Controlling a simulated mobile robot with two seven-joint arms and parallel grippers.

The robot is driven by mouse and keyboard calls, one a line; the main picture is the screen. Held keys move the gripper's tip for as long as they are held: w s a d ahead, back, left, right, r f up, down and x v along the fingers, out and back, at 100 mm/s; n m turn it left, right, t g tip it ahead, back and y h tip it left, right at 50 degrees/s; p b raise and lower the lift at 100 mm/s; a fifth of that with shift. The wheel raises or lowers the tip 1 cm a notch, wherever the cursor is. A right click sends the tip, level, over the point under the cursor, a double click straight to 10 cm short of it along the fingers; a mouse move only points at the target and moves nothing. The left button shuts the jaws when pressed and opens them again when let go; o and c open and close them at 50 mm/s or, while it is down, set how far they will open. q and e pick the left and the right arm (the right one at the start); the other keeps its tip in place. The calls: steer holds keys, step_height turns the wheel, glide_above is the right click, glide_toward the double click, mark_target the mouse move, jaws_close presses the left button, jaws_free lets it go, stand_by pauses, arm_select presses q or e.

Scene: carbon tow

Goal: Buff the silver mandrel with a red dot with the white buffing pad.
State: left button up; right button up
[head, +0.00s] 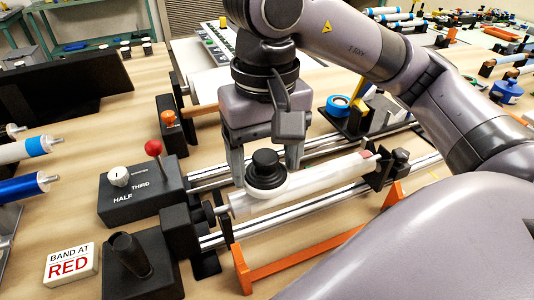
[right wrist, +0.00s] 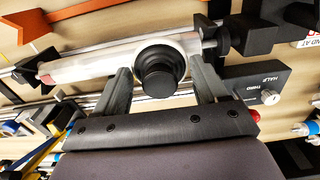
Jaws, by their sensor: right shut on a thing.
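The pale silver mandrel (head: 320,178) is held lengthwise between the black end supports of a railed stand. A small reddish mark (head: 367,155) shows near its right end. The white buffing pad (head: 266,192) has a black knob on top and sits at the mandrel's left part; it looks to be touching it. My right gripper (head: 265,165) is shut on the pad, one finger on each side of the knob. The right wrist view shows the pad's black knob (right wrist: 160,70) between the fingers, in front of the mandrel (right wrist: 100,62). My left gripper is out of view.
A black control box (head: 140,190) with a red-knobbed lever stands left of the rails. A "BAND AT RED" sign (head: 71,264) lies at the front left. An orange bar (head: 310,258) runs in front of the rails. A blue roll (head: 338,105) sits behind.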

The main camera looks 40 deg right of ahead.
steer(key=shift+f+b, duration=0.6)
stand_by(0.5)
steer(key=o, duration=0.7)
steer(key=shift+o, duration=0.2)
steer(key=shift+r, duration=0.4)
steer(key=c, duration=1.5)
steer(key=shift+o, duration=0.2)
